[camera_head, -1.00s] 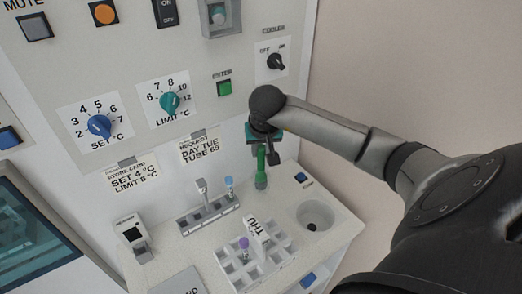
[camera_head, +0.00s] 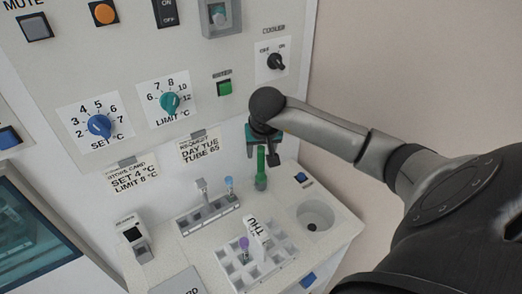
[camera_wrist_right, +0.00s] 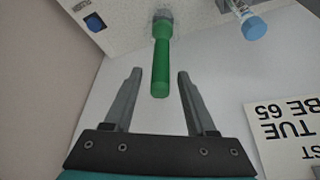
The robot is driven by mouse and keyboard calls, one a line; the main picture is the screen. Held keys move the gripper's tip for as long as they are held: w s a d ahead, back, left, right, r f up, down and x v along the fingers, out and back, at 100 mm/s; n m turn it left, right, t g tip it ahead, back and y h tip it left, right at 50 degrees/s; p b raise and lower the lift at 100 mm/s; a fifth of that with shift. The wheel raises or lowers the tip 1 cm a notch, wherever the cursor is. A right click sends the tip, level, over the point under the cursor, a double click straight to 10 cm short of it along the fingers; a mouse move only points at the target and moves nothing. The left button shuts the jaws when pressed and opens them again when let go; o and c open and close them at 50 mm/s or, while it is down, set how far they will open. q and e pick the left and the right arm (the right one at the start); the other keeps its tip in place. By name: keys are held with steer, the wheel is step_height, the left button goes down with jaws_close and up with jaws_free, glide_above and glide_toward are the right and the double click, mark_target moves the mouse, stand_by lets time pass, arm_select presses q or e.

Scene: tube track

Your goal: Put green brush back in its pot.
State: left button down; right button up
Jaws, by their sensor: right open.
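The green brush (camera_head: 261,166) stands upright on the white bench, below my right gripper (camera_head: 265,152). In the right wrist view the brush (camera_wrist_right: 161,60) points its handle end toward me, between the two open fingers of my right gripper (camera_wrist_right: 159,72). There is a gap on both sides, and neither finger touches it. Its far end meets a greyish-green round piece at the bench (camera_wrist_right: 162,17); I cannot tell whether this is the pot or part of the brush. My left gripper is out of view.
A narrow tube rack (camera_head: 208,215) with a blue-capped tube (camera_head: 229,184) is left of the brush. A white grid rack (camera_head: 232,268) holds a purple-capped tube (camera_head: 244,243). A round well (camera_head: 315,215) lies to the right. The control panel (camera_head: 215,120) rises behind.

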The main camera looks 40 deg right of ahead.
steer(key=v, duration=1.2)
